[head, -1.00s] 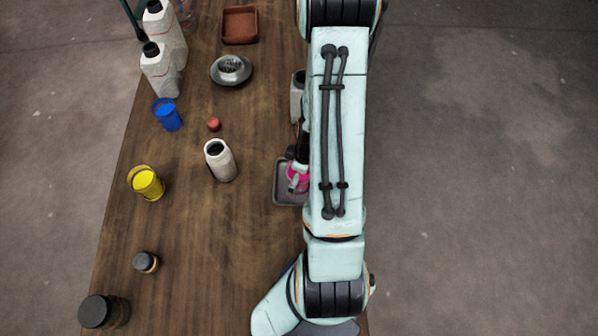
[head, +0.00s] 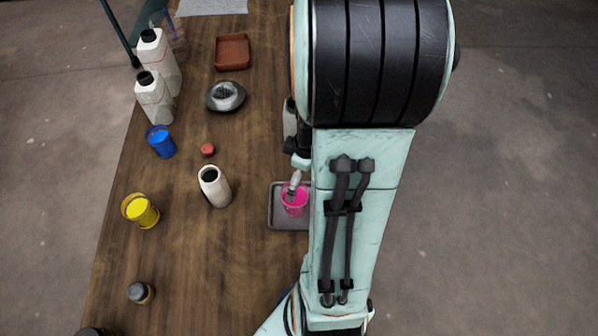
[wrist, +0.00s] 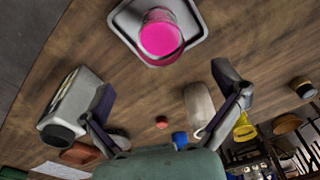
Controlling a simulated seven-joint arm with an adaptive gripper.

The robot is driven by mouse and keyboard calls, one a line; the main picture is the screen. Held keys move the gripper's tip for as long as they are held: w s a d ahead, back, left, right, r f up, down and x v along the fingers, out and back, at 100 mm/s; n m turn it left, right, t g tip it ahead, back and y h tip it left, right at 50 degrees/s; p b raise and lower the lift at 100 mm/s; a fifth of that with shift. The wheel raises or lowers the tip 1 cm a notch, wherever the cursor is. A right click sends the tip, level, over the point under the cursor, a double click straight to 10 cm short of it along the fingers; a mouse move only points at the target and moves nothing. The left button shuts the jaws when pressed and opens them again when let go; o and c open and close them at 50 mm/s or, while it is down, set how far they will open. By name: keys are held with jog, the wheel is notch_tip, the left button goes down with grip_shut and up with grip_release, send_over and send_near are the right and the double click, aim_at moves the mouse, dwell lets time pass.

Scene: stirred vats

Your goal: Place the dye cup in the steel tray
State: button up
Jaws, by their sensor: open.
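The dye cup, filled with bright pink dye (head: 294,205), stands in the steel tray (head: 274,220), a shallow grey tray at the right edge of the table. In the wrist view the cup (wrist: 161,38) appears upright inside the rim of the tray (wrist: 196,44). My gripper (wrist: 166,88) is open and empty, its two fingers spread wide and apart from the cup. In the head view a part of my gripper (head: 295,181) overlaps the cup's far side, and my arm hides the tray's right side.
A white open bottle (head: 214,187), a yellow cup (head: 141,211), a blue cup (head: 161,142) and a red cap (head: 208,150) stand left of the tray. A pale container (head: 289,118) stands close behind it. The table in front of the tray is clear.

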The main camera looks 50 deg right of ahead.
jog(key=shift+r, duration=0.35)
jog(key=s+a+r+m, duration=0.1)
jog(key=s+a+r, duration=0.2)
jog(key=a, duration=0.6)
jog(key=s+a+r+m+g, duration=0.1)
jog(key=s+a+r, duration=0.2)
jog(key=a+r, duration=0.4)
jog(key=a, duration=0.3)
jog(key=shift+r+m+g, duration=0.25)
jog(key=shift+m+g, duration=0.05)
